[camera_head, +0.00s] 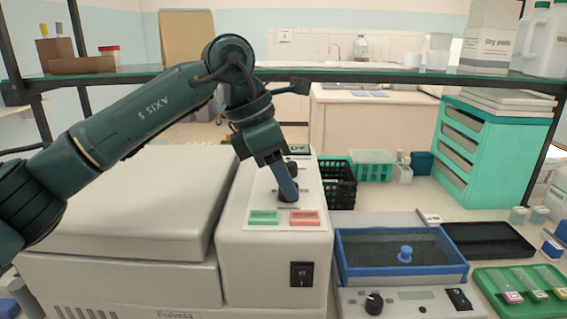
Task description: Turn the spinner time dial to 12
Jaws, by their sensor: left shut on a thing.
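The spinner (115,210) is a large pale machine with a lid at the left and a control panel (240,215) at its right side. The panel carries two dark dials, a green button (264,217), a red button (304,218) and a rocker switch (301,274). My left gripper (287,193) points down onto the panel and is shut on the nearer dial (288,196), just behind the buttons. The farther dial (291,168) shows partly beside the gripper. The dial numbers are too small to read. My right gripper is not in view.
A blue-rimmed tray (400,269) and a device with a black knob (374,303) stand right of the spinner. A green slide tray (488,282) lies at the lower right. A black basket (340,190) stands behind. A shelf (400,76) crosses above, near my left arm.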

